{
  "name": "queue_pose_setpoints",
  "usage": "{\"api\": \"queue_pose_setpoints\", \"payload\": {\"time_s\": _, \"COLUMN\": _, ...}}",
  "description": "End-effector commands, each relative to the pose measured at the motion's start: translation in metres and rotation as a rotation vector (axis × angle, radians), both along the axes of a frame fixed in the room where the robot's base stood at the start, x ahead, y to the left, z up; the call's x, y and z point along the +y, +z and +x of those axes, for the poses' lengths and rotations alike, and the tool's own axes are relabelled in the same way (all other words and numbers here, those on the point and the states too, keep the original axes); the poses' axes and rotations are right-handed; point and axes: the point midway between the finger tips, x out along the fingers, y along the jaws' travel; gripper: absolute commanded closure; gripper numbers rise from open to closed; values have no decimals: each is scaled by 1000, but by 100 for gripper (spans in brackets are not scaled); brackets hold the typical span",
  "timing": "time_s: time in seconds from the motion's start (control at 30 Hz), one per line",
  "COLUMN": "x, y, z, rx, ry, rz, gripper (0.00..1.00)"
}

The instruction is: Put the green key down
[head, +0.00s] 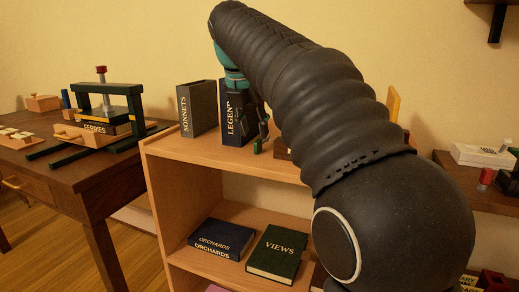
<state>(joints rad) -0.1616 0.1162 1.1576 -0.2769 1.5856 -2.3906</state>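My gripper (262,128) hangs low over the top shelf of the wooden bookcase, just right of the dark blue LEGENDS book. My own arm hides much of it. A small dark green piece (257,146) shows at its lower end, close to the shelf top. It may be the green key, but it is too small and too covered to be sure. I cannot tell how the fingers are closed, or whether the green piece touches the shelf.
The LEGENDS book (236,118) and grey SONNETS book (198,108) stand upright on the bookcase (185,151). ORCHARDS (222,239) and VIEWS (278,254) lie on the lower shelf. A dark desk (95,178) at left holds a green press (108,90). Bare shelf top lies in front of the books.

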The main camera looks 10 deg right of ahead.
Motion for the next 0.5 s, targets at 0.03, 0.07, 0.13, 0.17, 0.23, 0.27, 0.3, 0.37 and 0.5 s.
{"api": "queue_pose_setpoints", "payload": {"time_s": 0.03, "x": 0, "y": -2, "z": 0, "rx": 0, "ry": 0, "rz": 0, "gripper": 61}}
{"api": "queue_pose_setpoints", "payload": {"time_s": 0.07, "x": -1, "y": -3, "z": 1, "rx": 0, "ry": -1, "rz": 0, "gripper": 61}}
{"api": "queue_pose_setpoints", "payload": {"time_s": 0.13, "x": -2, "y": -7, "z": 3, "rx": 0, "ry": -1, "rz": 0, "gripper": 61}}
{"api": "queue_pose_setpoints", "payload": {"time_s": 0.17, "x": -2, "y": -10, "z": 4, "rx": 0, "ry": -1, "rz": 0, "gripper": 61}}
{"api": "queue_pose_setpoints", "payload": {"time_s": 0.23, "x": -4, "y": -18, "z": 7, "rx": 1, "ry": -1, "rz": 0, "gripper": 61}}
{"api": "queue_pose_setpoints", "payload": {"time_s": 0.27, "x": -5, "y": -22, "z": 9, "rx": 2, "ry": -1, "rz": 1, "gripper": 61}}
{"api": "queue_pose_setpoints", "payload": {"time_s": 0.3, "x": -6, "y": -28, "z": 11, "rx": 2, "ry": -2, "rz": 0, "gripper": 61}}
{"api": "queue_pose_setpoints", "payload": {"time_s": 0.37, "x": -8, "y": -36, "z": 14, "rx": 1, "ry": -1, "rz": 0, "gripper": 61}}
{"api": "queue_pose_setpoints", "payload": {"time_s": 0.5, "x": -11, "y": -48, "z": 18, "rx": 0, "ry": -1, "rz": 0, "gripper": 61}}
